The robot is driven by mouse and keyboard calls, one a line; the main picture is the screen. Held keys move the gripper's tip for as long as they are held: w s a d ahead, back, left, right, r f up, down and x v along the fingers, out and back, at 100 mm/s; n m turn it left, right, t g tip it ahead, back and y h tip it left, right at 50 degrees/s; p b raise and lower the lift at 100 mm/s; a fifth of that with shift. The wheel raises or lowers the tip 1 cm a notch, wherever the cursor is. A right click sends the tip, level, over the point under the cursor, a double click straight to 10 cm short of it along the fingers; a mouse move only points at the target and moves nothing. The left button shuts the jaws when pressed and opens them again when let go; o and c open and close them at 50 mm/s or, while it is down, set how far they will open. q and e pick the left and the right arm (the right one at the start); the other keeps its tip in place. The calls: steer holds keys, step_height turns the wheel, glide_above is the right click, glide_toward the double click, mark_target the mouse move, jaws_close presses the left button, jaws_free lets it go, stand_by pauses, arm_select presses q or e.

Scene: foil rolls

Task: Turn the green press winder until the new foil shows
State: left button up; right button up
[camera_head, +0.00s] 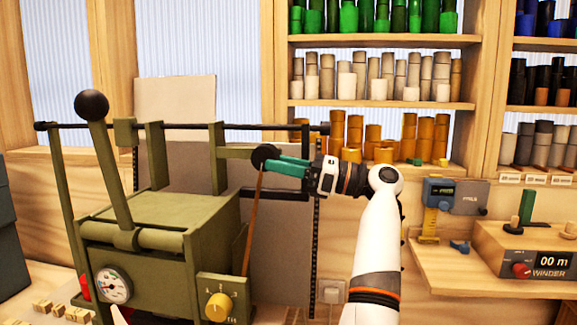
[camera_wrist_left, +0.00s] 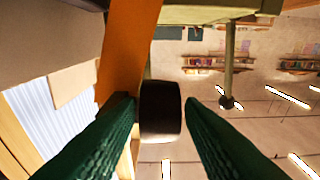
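The green press (camera_head: 160,235) stands at the left in the head view, with a tall lever ending in a black ball. Its black winder knob (camera_head: 263,156) sits at the end of a bar right of the frame. An orange-brown foil strip (camera_head: 252,225) runs down beside it. My left gripper (camera_head: 280,166) reaches the knob from the right. In the left wrist view the dark knob (camera_wrist_left: 160,110) lies between the green fingertips, with little or no gap; firm contact is unclear. A wide orange strip (camera_wrist_left: 130,45) runs above. My right gripper is not in view.
Shelves of foil rolls (camera_head: 375,85) fill the back wall. The press has a dial gauge (camera_head: 113,285) and a yellow knob (camera_head: 218,307). A grey panel (camera_head: 290,240) is behind the gripper.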

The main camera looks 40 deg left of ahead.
arm_select(q)
steer(key=b+v, duration=0.1)
steer(key=v, duration=1.1)
